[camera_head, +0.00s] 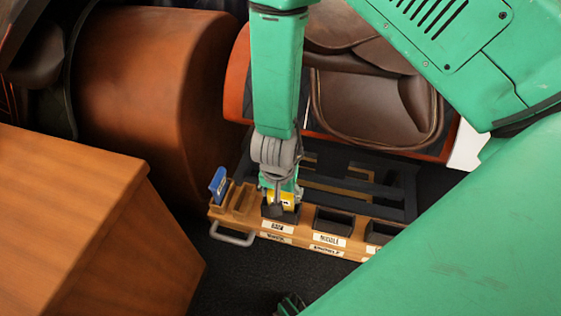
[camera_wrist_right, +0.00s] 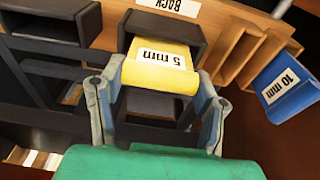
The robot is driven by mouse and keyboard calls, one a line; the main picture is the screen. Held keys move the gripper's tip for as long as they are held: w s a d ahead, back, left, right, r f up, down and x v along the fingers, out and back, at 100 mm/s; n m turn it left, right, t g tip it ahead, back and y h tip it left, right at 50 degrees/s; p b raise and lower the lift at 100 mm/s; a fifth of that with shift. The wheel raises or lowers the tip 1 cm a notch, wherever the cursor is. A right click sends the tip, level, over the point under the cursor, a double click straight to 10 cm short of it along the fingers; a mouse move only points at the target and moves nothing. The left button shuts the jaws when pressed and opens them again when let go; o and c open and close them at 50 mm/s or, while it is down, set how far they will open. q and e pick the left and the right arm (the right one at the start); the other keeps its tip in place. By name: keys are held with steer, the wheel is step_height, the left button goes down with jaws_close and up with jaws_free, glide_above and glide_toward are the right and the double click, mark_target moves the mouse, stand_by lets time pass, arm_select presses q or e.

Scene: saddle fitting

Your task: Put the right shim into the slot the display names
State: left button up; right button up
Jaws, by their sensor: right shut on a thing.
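My right gripper (camera_head: 279,188) is shut on the yellow shim (camera_head: 288,199), marked "5 mm" in the right wrist view (camera_wrist_right: 160,68). The shim is at the mouth of the slot labelled BACK (camera_wrist_right: 185,38), its far end over or inside the opening; how deep I cannot tell. The blue shim (camera_head: 218,184), marked "10 mm" in the right wrist view (camera_wrist_right: 285,83), stands in the wooden rack at the left end. The slot labelled MIDDLE (camera_head: 333,221) looks empty. Another slot (camera_head: 383,232) is partly hidden by my arm. No display shows. My left gripper is not in view.
The slots sit in a wooden tray (camera_head: 300,242) with a metal handle (camera_head: 232,236). A brown saddle (camera_head: 365,100) stands behind. A wooden block (camera_head: 70,210) is at left. Dark floor (camera_head: 240,275) in front is mostly clear.

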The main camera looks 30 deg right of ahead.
steer(key=o, duration=1.1)
steer(key=shift+r, duration=0.1)
steer(key=shift+s+a+r, duration=0.1)
steer(key=shift+a+r, duration=0.05)
steer(key=shift+r, duration=1.05)
steer(key=shift+s+a+r, duration=0.1)
steer(key=shift+a+r, duration=0.1)
steer(key=shift+r, duration=0.95)
steer(key=shift+s+a+r, duration=0.1)
steer(key=shift+a+r, duration=0.05)
steer(key=shift+r, duration=1.05)
steer(key=shift+s, duration=0.1)
